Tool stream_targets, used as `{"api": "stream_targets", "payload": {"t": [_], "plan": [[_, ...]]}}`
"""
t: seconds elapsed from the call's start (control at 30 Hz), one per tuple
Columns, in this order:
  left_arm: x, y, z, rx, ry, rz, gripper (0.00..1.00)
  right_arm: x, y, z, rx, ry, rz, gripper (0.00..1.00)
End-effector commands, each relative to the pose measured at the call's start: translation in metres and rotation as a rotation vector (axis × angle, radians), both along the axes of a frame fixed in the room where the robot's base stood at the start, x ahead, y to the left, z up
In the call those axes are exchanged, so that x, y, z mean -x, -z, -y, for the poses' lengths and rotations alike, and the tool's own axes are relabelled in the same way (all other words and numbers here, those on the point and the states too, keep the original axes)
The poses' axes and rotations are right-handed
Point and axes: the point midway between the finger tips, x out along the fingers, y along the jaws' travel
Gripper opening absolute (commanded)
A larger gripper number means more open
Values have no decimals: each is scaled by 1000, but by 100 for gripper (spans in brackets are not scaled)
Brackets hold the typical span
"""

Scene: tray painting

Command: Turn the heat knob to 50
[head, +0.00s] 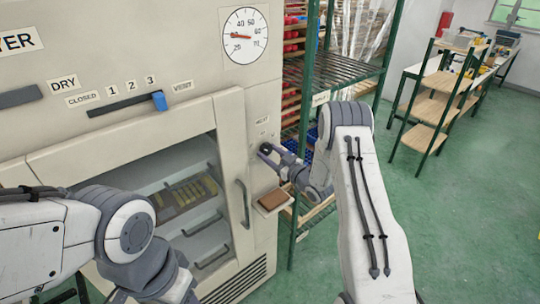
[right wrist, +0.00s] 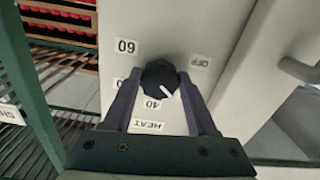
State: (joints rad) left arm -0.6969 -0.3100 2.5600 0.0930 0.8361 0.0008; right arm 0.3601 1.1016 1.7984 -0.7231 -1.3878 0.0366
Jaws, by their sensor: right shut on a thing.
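The black heat knob (right wrist: 160,74) is on the cabinet's pale front panel, with a white pointer aimed down and right in the right wrist view, near the "40" label (right wrist: 152,103) and on its right side. Upside-down labels "60" (right wrist: 126,46), "OFF" (right wrist: 200,62) and "HEAT" (right wrist: 148,126) surround it. Another label (right wrist: 117,83) is mostly hidden behind a finger. My right gripper (right wrist: 160,84) is shut on the knob, one finger on each side. In the head view the right gripper (head: 268,150) covers most of the knob. My left arm shows; its fingertips do not.
A round dial (head: 245,35) above has its red needle near 30. A slider with a blue handle (head: 159,101) sits near the "3". The cabinet's glass door (head: 190,190) has a handle (head: 243,203). A brown pad (head: 272,200) and a green rack (head: 300,130) are close to my right arm.

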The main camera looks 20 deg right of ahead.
Motion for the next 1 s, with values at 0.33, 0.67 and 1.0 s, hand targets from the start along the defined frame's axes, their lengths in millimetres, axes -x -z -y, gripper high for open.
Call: {"api": "stream_targets", "payload": {"t": [0.33, 0.67, 1.0], "plan": [[0, 23, 0, 0, -2, 0, 50, 0, 2, -1, -288, 0, -103, 2], [0, 35, 0, 0, -1, 0, 50, 1, 1, -2, -584, 0, -210, 2], [0, 41, 0, 0, -1, 0, 50, 1, -1, -3, -887, 1, -321, 2]]}}
